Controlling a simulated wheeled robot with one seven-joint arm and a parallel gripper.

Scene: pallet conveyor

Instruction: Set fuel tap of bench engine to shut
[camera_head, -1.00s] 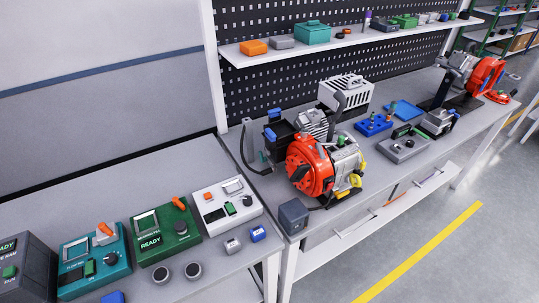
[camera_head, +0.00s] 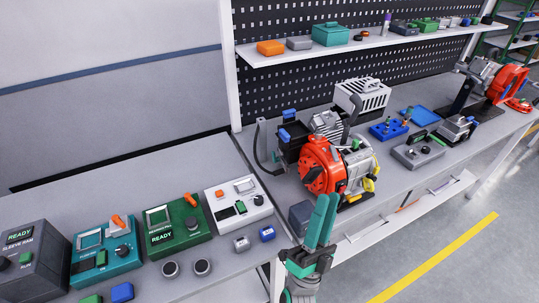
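The bench engine (camera_head: 322,166), with a red-orange round cover, a grey block and a dark box with blue caps, stands on the grey workbench (camera_head: 395,183). Small yellow parts (camera_head: 370,186) show on its right side. I cannot make out which part is the fuel tap or how it is set. My gripper (camera_head: 326,198), with green fingers pointing up in the picture, is in front of the engine's lower edge and appears apart from it. The two fingers look close together with nothing seen between them; their true gap is unclear. A second red engine (camera_head: 510,82) stands at the far right.
A dark grey box (camera_head: 300,217) sits left of my gripper near the bench edge. Control boxes, including a green one (camera_head: 177,226) and a white one (camera_head: 237,202), line the left bench. A blue tray (camera_head: 418,115) and small devices lie right of the engine. A shelf (camera_head: 360,44) hangs behind.

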